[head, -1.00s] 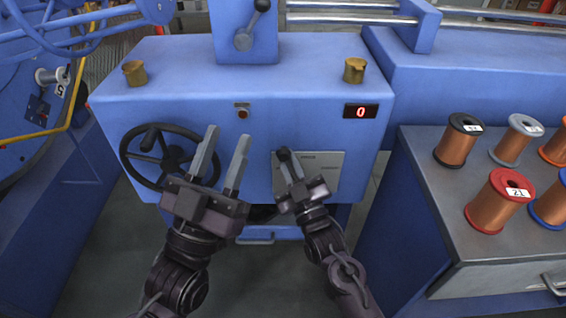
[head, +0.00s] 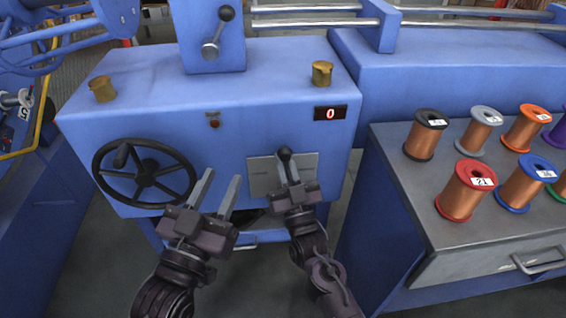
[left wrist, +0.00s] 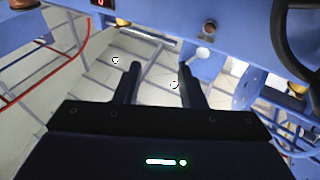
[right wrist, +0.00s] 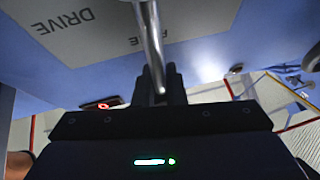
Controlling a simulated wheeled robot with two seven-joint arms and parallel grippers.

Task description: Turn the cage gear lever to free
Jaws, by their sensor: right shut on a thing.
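The cage gear lever (head: 285,156) has a black ball knob and stands nearly upright in front of a grey plate (head: 258,180) on the blue machine front. My right gripper (head: 294,190) is shut on the lever below the knob. In the right wrist view the lever's metal rod (right wrist: 149,35) runs between the fingers. There the plate (right wrist: 95,45) reads DRIVE to one side. The rod crosses a second, partly hidden word with F and E at its ends. My left gripper (head: 222,192) is open and empty, in front of the panel beside the handwheel.
A black handwheel (head: 146,180) is left of the plate. A red 0 display (head: 330,113) is above the plate. Wire spools (head: 466,190) stand on a right-hand bench.

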